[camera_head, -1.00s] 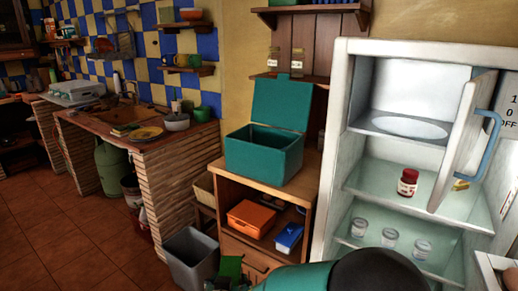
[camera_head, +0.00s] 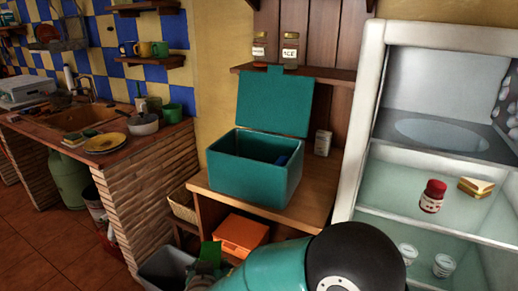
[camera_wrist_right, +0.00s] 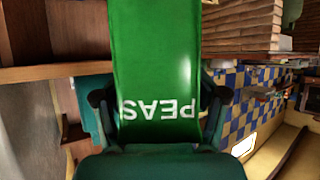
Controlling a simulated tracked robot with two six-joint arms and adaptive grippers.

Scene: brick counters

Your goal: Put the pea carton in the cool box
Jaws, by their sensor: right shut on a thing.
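The green pea carton (camera_wrist_right: 155,50) is held in my right gripper (camera_wrist_right: 160,100), its fingers on both sides; the lettering "PEAS" shows upside down in the right wrist view. In the head view the carton (camera_head: 210,252) is low in the picture, in front of the wooden stand, below and left of the cool box. My right arm hides part of that area. The teal cool box (camera_head: 245,179) stands on the wooden stand with its lid (camera_head: 275,103) up. Something blue shows inside it. My left gripper is not in view.
An orange box (camera_head: 240,235) lies on the shelf under the cool box. A grey bin (camera_head: 160,265) stands on the floor. A small white carton (camera_head: 323,143) is right of the cool box. The open fridge (camera_head: 359,120) at right holds a red-capped jar (camera_head: 432,196) and a sandwich (camera_head: 476,187).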

